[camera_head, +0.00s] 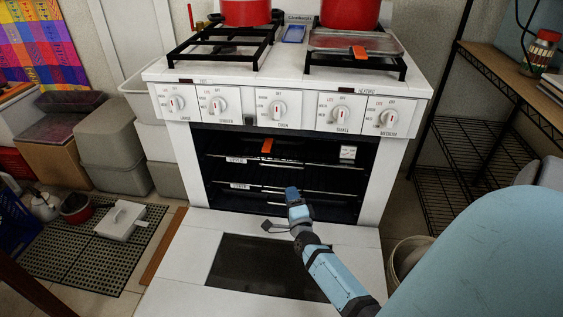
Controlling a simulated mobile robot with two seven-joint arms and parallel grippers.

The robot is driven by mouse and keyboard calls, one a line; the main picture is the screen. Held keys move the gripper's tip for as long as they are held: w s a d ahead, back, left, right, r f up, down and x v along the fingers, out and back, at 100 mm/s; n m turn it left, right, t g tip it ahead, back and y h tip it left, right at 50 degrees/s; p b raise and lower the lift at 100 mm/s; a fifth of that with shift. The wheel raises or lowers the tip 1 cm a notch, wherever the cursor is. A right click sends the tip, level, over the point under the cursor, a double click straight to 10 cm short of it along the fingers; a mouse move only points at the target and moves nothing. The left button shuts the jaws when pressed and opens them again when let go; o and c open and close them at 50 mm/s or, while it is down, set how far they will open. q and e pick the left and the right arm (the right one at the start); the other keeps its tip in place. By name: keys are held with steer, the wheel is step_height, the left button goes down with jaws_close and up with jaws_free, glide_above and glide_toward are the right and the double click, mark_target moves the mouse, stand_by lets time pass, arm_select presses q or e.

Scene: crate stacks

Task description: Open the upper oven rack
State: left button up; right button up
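The white oven (180,165) stands in the middle with its door (180,255) lowered flat toward me. Inside, the upper rack (310,164) and the lower rack (315,192) lie one above the other, and both look pushed in. My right gripper (291,192) reaches in from the lower right and is in front of the oven opening, over the inner edge of the door. It appears at about the lower rack's height in the picture; contact with either rack cannot be made out. Its fingers are too small and dark to read. My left gripper is out of view.
An orange item (267,146) and a small white label or box (347,152) show at the upper rack. Red pots (246,12) stand on the stovetop above. A wire shelf (455,150) is at the right, grey bins (112,145) at the left. A pale bucket (405,258) stands right of the door.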

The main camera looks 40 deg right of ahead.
mark_target(282, 166)
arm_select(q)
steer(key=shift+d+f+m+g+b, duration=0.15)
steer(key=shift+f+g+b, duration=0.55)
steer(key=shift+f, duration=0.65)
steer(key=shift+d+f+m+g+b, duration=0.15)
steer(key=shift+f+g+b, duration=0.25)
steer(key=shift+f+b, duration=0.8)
arm_select(e)
steer(key=shift+x, duration=6.25)
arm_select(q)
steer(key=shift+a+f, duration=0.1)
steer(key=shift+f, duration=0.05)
arm_select(e)
steer(key=shift+r, duration=0.15)
jaws_close()
